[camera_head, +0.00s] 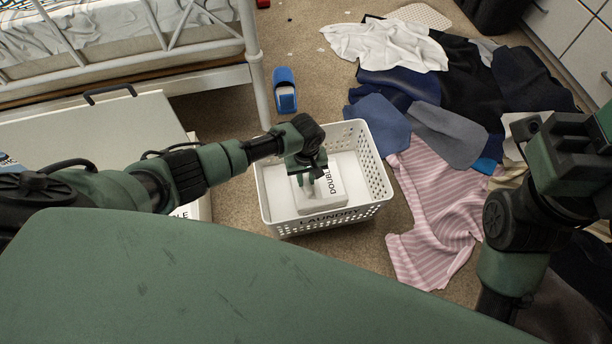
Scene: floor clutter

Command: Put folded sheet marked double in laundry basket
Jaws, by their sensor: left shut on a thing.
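A white folded sheet (325,192) with the word "DOUBLE" on it is inside the white laundry basket (376,180). The basket has perforated walls and the word "LAUNDRY" on its near side. My left gripper (308,182) points down inside the basket and is shut on the folded sheet. Whether the sheet rests on the basket floor or is held just above it, I cannot tell. My right arm is at the right side; its folded links show, but its fingertips cannot be made out.
Clothes lie in a heap to the right, with a pink striped garment (437,205) beside the basket. A blue toy car (285,90) is on the carpet behind it. A metal bed frame (257,85) stands at upper left. Drawers (572,40) stand at upper right.

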